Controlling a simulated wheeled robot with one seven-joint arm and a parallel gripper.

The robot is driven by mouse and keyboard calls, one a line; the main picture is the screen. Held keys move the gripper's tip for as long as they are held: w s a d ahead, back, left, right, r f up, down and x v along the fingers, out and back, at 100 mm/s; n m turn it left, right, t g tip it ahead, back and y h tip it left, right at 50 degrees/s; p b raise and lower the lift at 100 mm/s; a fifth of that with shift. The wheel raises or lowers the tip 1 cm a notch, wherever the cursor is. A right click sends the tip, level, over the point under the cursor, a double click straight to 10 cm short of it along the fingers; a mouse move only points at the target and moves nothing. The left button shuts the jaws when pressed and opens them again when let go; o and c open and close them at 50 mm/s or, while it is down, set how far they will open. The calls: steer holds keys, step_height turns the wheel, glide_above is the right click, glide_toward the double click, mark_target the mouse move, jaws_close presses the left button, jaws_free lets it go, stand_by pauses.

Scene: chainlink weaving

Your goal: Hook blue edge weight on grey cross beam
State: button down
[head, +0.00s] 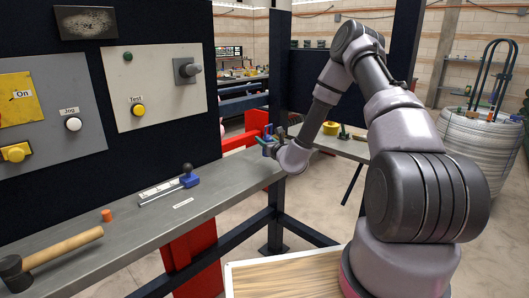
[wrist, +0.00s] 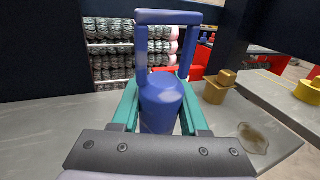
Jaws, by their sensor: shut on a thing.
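The blue edge weight (wrist: 161,102) is in the wrist view, a rounded blue body with a tall squared loop above it. My gripper (wrist: 160,95) is shut on its body, with teal fingers on either side. The loop stands upright and free of the fingers. In the head view my gripper (head: 268,146) is near the far right end of a long grey ledge; the weight is too small there to make out clearly. I cannot tell which grey part is the cross beam. The loop's contact with any beam does not show.
A mallet (head: 50,258), an orange cap (head: 106,215) and a blue-handled tool (head: 189,179) lie on the grey ledge (head: 135,222). In the wrist view a brass block (wrist: 217,92) stands right of the weight. Dark posts (head: 279,75) rise behind my gripper.

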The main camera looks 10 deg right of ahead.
steer(key=shift+f, duration=2)
steer(key=shift+f, duration=0.1)
steer(key=shift+c, duration=2.1)
jaws_free()
steer(key=shift+f, duration=0.1)
